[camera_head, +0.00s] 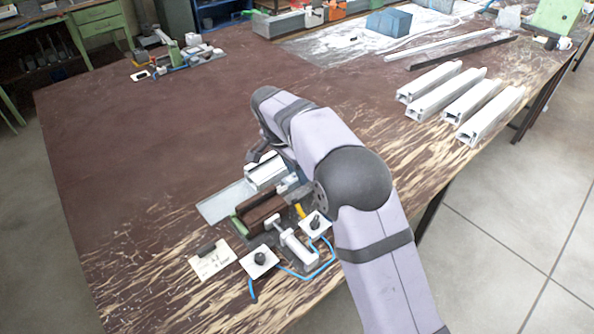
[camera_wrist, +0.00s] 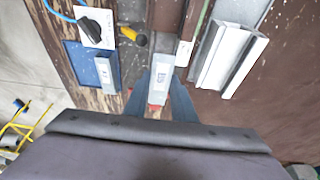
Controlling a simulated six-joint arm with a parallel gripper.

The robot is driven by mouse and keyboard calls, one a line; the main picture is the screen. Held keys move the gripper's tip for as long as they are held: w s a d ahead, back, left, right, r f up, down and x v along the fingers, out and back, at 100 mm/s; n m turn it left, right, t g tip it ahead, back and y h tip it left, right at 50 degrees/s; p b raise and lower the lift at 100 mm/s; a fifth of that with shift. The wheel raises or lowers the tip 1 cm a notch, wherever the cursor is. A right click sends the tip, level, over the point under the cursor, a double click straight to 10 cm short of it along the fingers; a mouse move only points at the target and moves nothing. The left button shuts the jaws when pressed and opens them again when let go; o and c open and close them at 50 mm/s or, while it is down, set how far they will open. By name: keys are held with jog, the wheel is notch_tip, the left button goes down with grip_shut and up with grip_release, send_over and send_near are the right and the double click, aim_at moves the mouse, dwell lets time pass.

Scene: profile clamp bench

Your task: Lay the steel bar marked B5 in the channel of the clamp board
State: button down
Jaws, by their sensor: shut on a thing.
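In the wrist view my gripper (camera_wrist: 158,103) is shut on a pale steel bar (camera_wrist: 158,82) with a small label, too small to read surely. The bar points away from me, its far end close to the brown clamp board (camera_wrist: 164,16); I cannot tell whether they touch. A second labelled bar (camera_wrist: 104,73) lies in a blue tray (camera_wrist: 77,56) to the left.
A white profile (camera_wrist: 228,60) lies right of the clamp board. A yellow-handled tool (camera_wrist: 133,39) and a white plate with a black knob (camera_wrist: 95,27) are left of it.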

jog(key=shift+f+b, duration=1.2)
jog(key=shift+f, duration=1.05)
jog(key=c, duration=1.4)
grip_release()
jog(key=shift+f, duration=0.15)
jog(key=shift+s, duration=0.1)
jog(key=v, duration=0.7)
jog(key=shift+a+b, duration=0.1)
jog(key=shift+b, duration=0.25)
jog(key=shift+r, duration=0.4)
